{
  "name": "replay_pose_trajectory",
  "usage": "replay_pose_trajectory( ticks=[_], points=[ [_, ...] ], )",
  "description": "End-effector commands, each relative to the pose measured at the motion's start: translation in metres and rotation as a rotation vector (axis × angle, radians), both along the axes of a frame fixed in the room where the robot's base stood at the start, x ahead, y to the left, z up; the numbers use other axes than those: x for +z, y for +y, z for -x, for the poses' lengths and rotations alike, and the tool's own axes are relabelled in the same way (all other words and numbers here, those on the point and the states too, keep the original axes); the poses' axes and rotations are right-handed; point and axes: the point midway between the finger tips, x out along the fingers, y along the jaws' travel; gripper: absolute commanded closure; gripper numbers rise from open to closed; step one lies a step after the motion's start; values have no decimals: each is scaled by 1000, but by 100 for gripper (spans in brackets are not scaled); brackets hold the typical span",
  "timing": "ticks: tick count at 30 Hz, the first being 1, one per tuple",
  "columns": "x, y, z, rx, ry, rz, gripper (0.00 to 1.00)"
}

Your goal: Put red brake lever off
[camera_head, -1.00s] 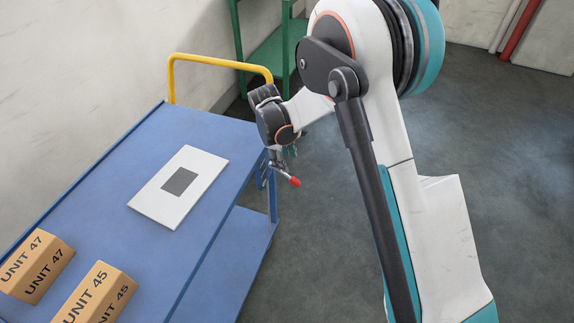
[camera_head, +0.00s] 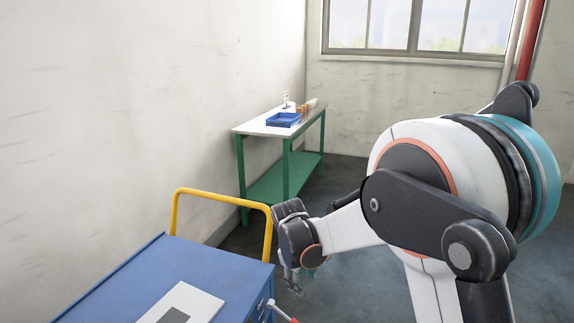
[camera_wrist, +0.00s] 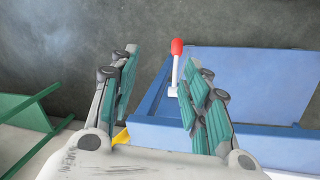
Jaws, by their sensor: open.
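The brake lever is a thin pale rod with a red grip (camera_wrist: 177,47), on the edge of the blue cart (camera_wrist: 245,70). In the wrist view it stands upright just left of my right finger; I cannot tell whether it lies between the fingers in depth. In the head view the lever (camera_head: 278,309) is at the bottom edge, its tip partly cut off. My gripper (camera_wrist: 160,62) has its fingers wide apart and nothing held. In the head view my gripper (camera_head: 291,281) hangs above the lever, beside the cart's end.
A yellow handle (camera_head: 224,200) rises from the cart's far end. A white plate with a dark square (camera_head: 183,305) lies on the cart top. A green-framed table (camera_head: 262,128) with a blue tray (camera_head: 284,119) stands by the back wall. Floor right of the cart is clear.

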Motion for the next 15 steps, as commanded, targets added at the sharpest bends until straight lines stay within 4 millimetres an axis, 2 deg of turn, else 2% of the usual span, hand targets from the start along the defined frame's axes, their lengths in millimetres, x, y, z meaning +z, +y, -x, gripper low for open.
replay_pose_trajectory(
  ticks=[1, 6, 11, 15],
  points=[
    [19, -12, 6, -35, -22, -15, 57],
    [70, -46, 28, -157, -100, -72, 57],
    [109, -73, 57, -259, -164, -126, 57],
    [134, -91, 88, -338, -209, -175, 57]
  ],
)
